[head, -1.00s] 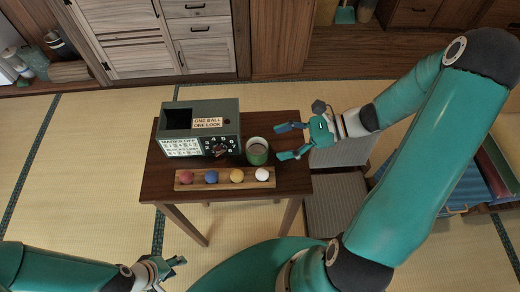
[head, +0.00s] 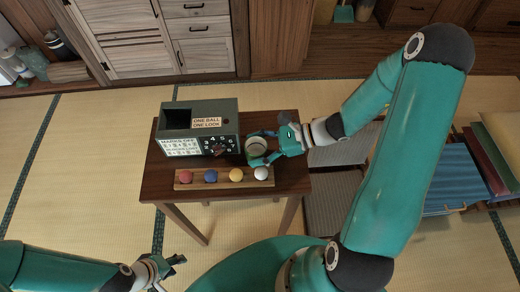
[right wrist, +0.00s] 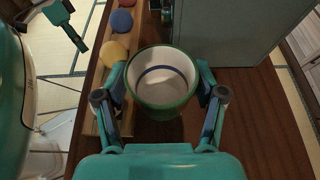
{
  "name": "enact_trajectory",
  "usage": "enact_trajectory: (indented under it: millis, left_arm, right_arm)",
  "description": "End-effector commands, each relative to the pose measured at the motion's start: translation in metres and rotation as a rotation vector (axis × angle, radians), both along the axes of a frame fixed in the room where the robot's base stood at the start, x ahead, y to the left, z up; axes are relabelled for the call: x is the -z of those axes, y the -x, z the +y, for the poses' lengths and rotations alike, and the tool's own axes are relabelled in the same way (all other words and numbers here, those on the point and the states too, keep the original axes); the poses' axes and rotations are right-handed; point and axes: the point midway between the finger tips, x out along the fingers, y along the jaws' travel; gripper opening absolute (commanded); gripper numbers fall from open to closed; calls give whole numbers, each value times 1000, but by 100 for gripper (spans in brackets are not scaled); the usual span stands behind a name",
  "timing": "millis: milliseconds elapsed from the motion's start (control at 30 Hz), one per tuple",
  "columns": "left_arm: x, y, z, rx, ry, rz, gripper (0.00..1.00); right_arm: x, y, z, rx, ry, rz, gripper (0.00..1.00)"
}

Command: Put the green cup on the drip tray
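The green cup (head: 256,147) stands upright at the right of the small wooden table, beside a grey-green box. In the right wrist view the cup (right wrist: 160,82) has a white inside with a dark ring and looks empty. My right gripper (head: 264,148) is around the cup, one finger on each side. The right wrist view shows its fingers (right wrist: 161,88) close to the cup wall; I cannot tell whether they touch it. My left gripper (head: 174,270) is low at the front left, away from the table, empty and apparently open. I cannot make out a drip tray.
The grey-green box (head: 228,108) has an open top and signs on its front. A wooden rack (head: 222,181) with red, blue, yellow and white balls lies along the table's front edge.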

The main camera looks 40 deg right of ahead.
Motion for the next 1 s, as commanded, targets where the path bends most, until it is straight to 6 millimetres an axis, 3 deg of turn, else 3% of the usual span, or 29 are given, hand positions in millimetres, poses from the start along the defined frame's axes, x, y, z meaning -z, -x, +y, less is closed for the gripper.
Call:
enact_trajectory:
  millis: [33,300,733,867,1000]
  left_arm:
    - [0,0,0,0,0,0,40]
    - [0,0,0,0,0,0,40]
    - [-1,0,0,0,0,0,40]
    - [-3,0,0,0,0,0,40]
    - [-6,0,0,0,0,0,40]
  right_arm:
    - [0,0,0,0,0,0,58]
    - [0,0,0,0,0,0,14]
    - [-12,0,-1,-1,2,-3,14]
    - [-28,0,-1,1,3,-4,14]
    - [-57,0,-1,1,5,-8,14]
